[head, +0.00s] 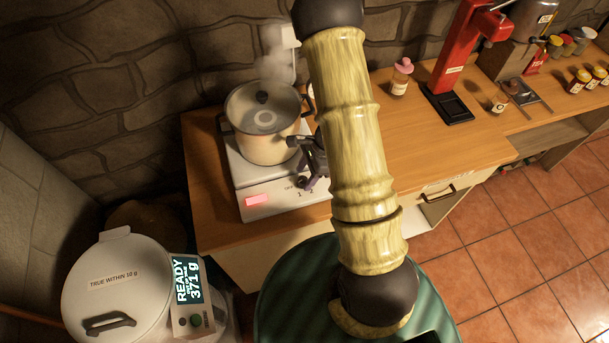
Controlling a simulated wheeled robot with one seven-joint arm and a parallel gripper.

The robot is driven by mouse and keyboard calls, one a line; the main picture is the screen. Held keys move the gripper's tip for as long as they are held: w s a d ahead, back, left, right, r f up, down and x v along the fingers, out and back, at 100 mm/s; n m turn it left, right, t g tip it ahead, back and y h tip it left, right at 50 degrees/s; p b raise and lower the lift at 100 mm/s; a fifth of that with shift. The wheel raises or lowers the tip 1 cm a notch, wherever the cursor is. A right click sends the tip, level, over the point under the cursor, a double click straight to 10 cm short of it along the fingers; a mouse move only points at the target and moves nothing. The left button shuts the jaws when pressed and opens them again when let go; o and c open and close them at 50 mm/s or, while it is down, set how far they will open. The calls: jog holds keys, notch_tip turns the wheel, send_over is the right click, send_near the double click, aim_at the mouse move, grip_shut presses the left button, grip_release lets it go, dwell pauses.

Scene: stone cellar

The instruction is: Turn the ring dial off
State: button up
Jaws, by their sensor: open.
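The ring, a white hotplate (235,170), stands on the wooden counter with a lidded cream pot (266,135) on it, and steam rises from the pot. The front panel (270,201) shows a pink patch and printed marks, of which part of "OFF", a 1 and a 2 can be read. My gripper (306,165) is dark and open, just right of the pot and over the panel's right end. The dial cannot be made out clearly; my gripper and arm cover that area. I cannot tell whether the fingers touch it.
A pink-capped bottle (400,78), a red machine (465,50) and several jars stand to the right on the counter. A large white lidded bin (115,290) with a display reading "READY 371 g" is at the lower left. Bare counter (430,140) lies right of my arm.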

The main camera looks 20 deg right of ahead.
jog(key=shift+a+f, duration=0.25)
jog(key=shift+f, duration=0.3)
jog(key=c, duration=1)
jog(key=shift+o, duration=0.2)
